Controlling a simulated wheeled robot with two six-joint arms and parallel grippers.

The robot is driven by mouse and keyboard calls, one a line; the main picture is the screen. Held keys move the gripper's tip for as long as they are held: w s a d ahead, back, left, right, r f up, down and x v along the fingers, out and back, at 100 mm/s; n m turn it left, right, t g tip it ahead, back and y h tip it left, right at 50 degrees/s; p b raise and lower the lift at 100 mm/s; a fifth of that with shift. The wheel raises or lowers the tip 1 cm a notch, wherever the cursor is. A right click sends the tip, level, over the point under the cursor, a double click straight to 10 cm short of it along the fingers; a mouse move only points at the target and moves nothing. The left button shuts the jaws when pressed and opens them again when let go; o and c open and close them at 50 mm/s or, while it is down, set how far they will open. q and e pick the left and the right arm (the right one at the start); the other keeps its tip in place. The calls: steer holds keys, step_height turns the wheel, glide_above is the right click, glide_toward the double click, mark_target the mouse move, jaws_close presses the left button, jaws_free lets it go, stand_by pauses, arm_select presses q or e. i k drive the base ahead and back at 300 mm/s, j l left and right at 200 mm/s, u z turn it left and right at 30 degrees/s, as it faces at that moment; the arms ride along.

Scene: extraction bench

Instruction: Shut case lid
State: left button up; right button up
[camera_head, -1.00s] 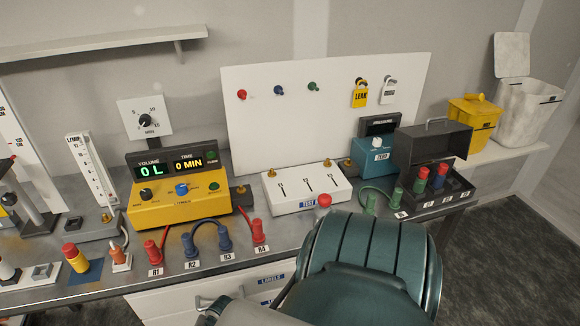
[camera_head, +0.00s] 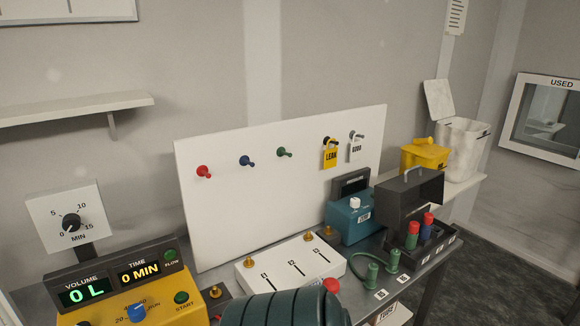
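The dark grey case stands at the right end of the bench, its lid (camera_head: 410,198) raised and tilted back, with a handle on top. Red-topped and green or blue cylinders (camera_head: 412,235) stand in its open base. Neither gripper is in the view.
A blue pressure unit (camera_head: 350,218) stands just left of the case. A white test box (camera_head: 290,262) and a yellow pump unit (camera_head: 130,300) are further left. Green connectors (camera_head: 373,273) with a hose sit in front. A yellow bin (camera_head: 425,154) and a white bin (camera_head: 462,145) are behind.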

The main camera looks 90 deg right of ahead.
mark_target(398, 197)
steer(key=i+l+z, duration=0.1)
steer(key=z, duration=1.5)
steer(key=i+j, duration=0.05)
